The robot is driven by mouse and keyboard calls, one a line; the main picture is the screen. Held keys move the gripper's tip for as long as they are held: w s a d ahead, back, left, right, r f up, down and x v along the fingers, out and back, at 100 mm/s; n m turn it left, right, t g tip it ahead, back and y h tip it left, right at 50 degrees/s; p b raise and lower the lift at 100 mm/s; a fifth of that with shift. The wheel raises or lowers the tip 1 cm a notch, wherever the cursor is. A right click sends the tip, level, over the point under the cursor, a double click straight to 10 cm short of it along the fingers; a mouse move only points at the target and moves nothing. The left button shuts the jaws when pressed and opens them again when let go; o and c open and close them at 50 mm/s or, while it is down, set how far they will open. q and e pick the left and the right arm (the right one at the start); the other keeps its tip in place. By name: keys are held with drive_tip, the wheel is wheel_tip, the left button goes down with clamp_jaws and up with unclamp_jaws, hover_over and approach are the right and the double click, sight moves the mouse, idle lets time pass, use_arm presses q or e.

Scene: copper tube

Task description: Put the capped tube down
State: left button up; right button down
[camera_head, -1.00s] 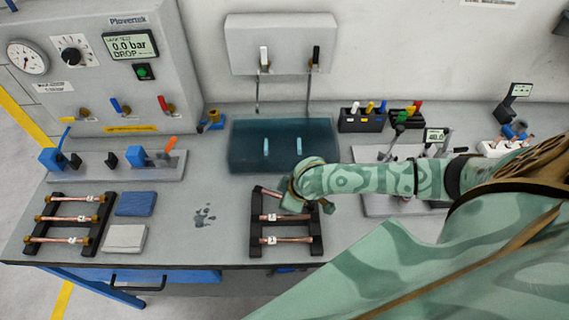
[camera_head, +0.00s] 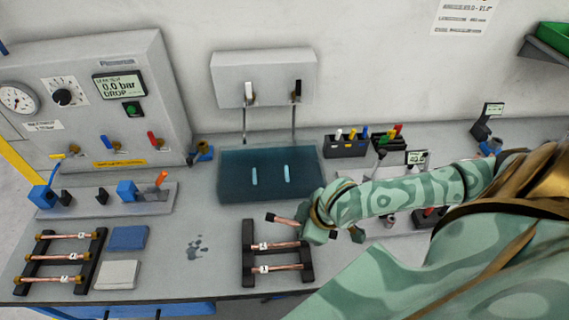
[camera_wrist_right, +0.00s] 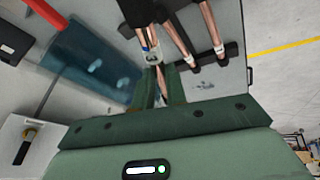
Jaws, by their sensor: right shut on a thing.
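My right gripper (camera_head: 318,228) is shut on a copper tube (camera_head: 286,221) with a dark cap on its left end. The tube is tilted a little, at the far end of the middle black rack (camera_head: 249,234). Its capped end is to the right of the rack's left rail; whether it touches the rack is unclear. In the right wrist view the held tube (camera_wrist_right: 152,56) with its white label shows between my gripper's fingers (camera_wrist_right: 160,88). Two more copper tubes (camera_head: 277,246) lie across the rack. My left gripper is not in view.
Another black rack (camera_head: 91,262) with several copper tubes stands at the left. Blue and grey cloths (camera_head: 128,238) lie beside it. A dark water tank (camera_head: 231,183) stands behind the middle rack. A wet patch (camera_head: 197,247) marks the otherwise clear bench between cloths and rack.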

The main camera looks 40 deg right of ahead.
drive_tip(key=s+d+f+m+h+b, duration=0.1)
drive_tip(key=s+d+f+m+h, duration=0.15)
drive_tip(key=s+m, duration=0.7)
drive_tip(key=w+a+r+h+b, duration=0.2)
drive_tip(key=w+a+r+b, duration=0.1)
drive_tip(key=w+a+b, duration=0.55)
drive_tip(key=w+a+r+n+y+b, duration=0.1)
drive_tip(key=w+r+b, duration=0.3)
drive_tip(key=w+r, duration=0.4)
drive_tip(key=shift+w+r+g+b, duration=0.3)
drive_tip(key=shift+w+b, duration=0.1)
drive_tip(key=shift+w, duration=0.65)
drive_tip(key=shift+f+n, duration=0.1)
drive_tip(key=shift+n, duration=0.15)
